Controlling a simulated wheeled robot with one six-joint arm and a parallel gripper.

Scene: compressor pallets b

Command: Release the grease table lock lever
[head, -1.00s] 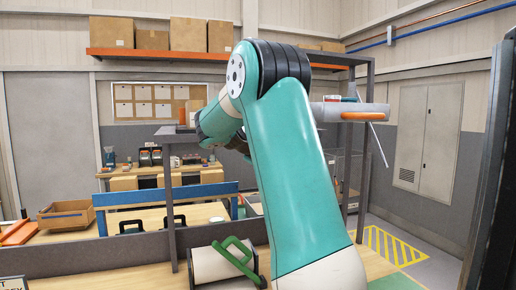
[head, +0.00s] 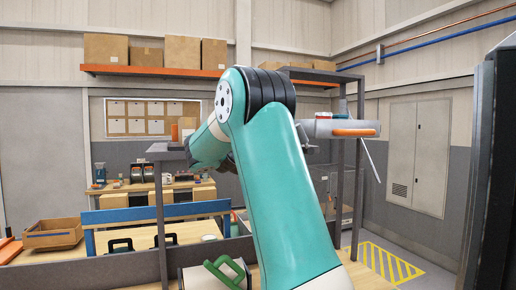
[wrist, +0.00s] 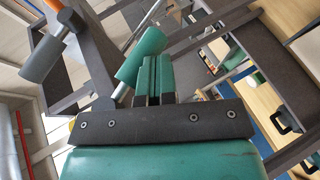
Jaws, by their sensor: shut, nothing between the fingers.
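My gripper (wrist: 153,78) shows at the bottom middle of the wrist view, its teal fingers closed together and empty. A green cylindrical grip (wrist: 142,56) on a grey shaft is just left of the fingers; I cannot tell if they touch. A grey cylindrical grip (wrist: 41,57) sits farther left. I cannot tell which of these, if either, is the grease table lock lever. In the head view my arm hides the gripper. A green bent handle (head: 226,272) shows at the lower edge, on a pale block.
Dark shelf posts (head: 160,215) stand close to my arm. A blue-edged bench (head: 155,212) and a wooden crate (head: 53,233) lie to the left. Yellow floor stripes (head: 388,262) mark open floor at the right. A dark upright (head: 490,170) stands at the right edge.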

